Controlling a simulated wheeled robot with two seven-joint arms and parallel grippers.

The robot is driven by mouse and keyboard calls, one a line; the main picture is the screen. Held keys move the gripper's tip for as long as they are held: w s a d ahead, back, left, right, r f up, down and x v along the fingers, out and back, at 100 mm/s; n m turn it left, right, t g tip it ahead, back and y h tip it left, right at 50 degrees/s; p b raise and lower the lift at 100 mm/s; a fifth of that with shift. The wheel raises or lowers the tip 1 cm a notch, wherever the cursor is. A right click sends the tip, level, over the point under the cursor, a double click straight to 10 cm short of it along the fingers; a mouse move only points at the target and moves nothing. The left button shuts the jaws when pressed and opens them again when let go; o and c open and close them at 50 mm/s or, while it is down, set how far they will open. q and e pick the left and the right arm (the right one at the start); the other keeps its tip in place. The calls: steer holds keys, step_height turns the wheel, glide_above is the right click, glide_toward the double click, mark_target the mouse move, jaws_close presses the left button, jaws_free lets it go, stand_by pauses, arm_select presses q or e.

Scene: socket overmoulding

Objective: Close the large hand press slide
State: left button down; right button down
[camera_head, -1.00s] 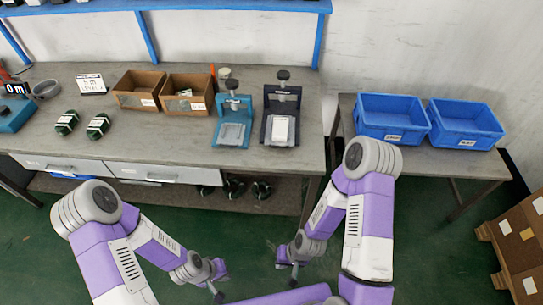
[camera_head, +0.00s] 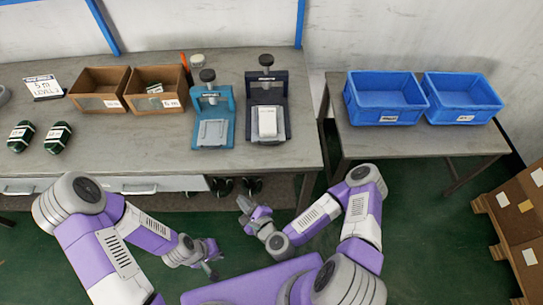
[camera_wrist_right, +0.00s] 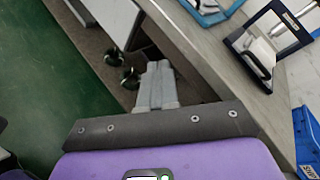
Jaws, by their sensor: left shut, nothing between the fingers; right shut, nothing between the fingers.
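The large hand press (camera_head: 281,97) is dark navy with a black knob on top and stands near the right end of the workbench. Its slide (camera_head: 267,137) sticks out at the front with a white block (camera_head: 267,122) on it. The press also shows at the upper right of the right wrist view (camera_wrist_right: 276,22), with a dark handle on the slide's front. My right gripper (camera_head: 243,203) is shut and empty, in front of the bench edge and below the press. It also shows in the right wrist view (camera_wrist_right: 156,72). My left gripper (camera_head: 212,274) is shut and empty, lower and farther from the bench.
A smaller teal press (camera_head: 212,115) stands just left of the large one. Cardboard bins (camera_head: 100,88) and dark green parts (camera_head: 57,137) lie farther left. Blue crates (camera_head: 386,98) stand on a side table (camera_head: 430,142) at right. The bench front (camera_head: 240,163) is clear.

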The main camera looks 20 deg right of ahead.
steer(key=w+d+r+m+t+h+b, duration=0.1)
steer(key=d+r+m+t+h+b, duration=0.15)
steer(key=d+m+h, duration=0.9)
steer(key=m+y+b, duration=0.3)
steer(key=b, duration=0.3)
glide_toward(271, 162)
step_height(271, 162, up, 3)
steer(key=w, duration=0.2)
steer(key=x, duration=0.8)
steer(key=shift+s+d+r+p, duration=0.1)
steer(key=shift+d+r+p, duration=0.2)
steer(key=shift+d+p, duration=0.05)
steer(key=shift+w+d+r, duration=0.15)
steer(key=shift+w, duration=0.55)
